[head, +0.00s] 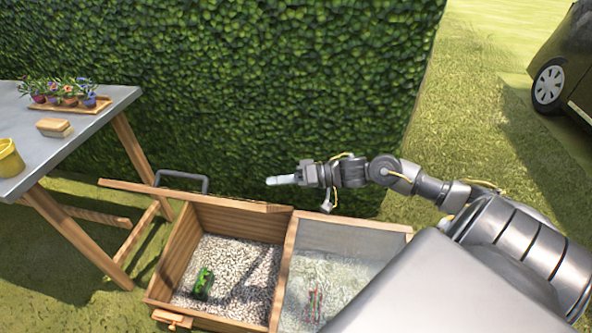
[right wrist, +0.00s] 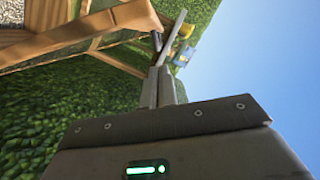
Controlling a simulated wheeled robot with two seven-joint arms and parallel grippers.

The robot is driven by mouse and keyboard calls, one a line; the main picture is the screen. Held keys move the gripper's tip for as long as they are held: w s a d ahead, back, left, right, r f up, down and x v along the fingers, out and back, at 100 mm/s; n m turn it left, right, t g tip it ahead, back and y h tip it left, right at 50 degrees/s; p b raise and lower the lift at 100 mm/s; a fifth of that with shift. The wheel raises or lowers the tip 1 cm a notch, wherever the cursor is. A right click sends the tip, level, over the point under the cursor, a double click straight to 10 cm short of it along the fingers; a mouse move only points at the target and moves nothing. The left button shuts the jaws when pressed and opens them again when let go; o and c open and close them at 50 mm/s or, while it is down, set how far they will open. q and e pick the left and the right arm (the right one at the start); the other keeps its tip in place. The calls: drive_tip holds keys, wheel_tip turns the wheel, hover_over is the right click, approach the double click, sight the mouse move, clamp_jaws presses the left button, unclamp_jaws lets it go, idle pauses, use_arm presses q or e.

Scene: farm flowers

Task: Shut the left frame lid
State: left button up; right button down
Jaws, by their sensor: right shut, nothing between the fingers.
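The wooden frame box (head: 160,285) has two compartments. The left frame lid (head: 235,202) is open and seen nearly edge-on along the back of the left compartment, with a dark handle (head: 183,181) on its far side. The right compartment is covered by a shut glazed lid (head: 345,240). My right gripper (head: 272,181) is shut and empty, just beyond the left lid's right end in the picture and pointing left. I cannot tell whether it touches the lid. Its fingers also show in the right wrist view (right wrist: 160,82), near wooden bars (right wrist: 110,22). My left gripper is not in view.
A green object (head: 203,283) lies on the gravel in the left compartment. A grey table (head: 100,115) with potted flowers (head: 68,93), a brush-like block (head: 54,128) and a yellow bucket (head: 10,159) stands at left. A tall hedge (head: 220,80) is behind; a car (head: 570,70) is far right.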

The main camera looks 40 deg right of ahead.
drive_tip(key=shift+x, duration=1.05)
drive_tip(key=shift+s+a+f, duration=0.55)
drive_tip(key=shift+a+f, duration=0.2)
drive_tip(key=shift+f, duration=0.05)
drive_tip(key=shift+s+a+f, duration=0.35)
drive_tip(key=shift+s, duration=0.05)
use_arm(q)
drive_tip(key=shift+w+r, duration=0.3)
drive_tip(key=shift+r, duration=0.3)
use_arm(e)
drive_tip(key=shift+a+f, duration=0.1)
drive_tip(key=shift+s+a, duration=0.1)
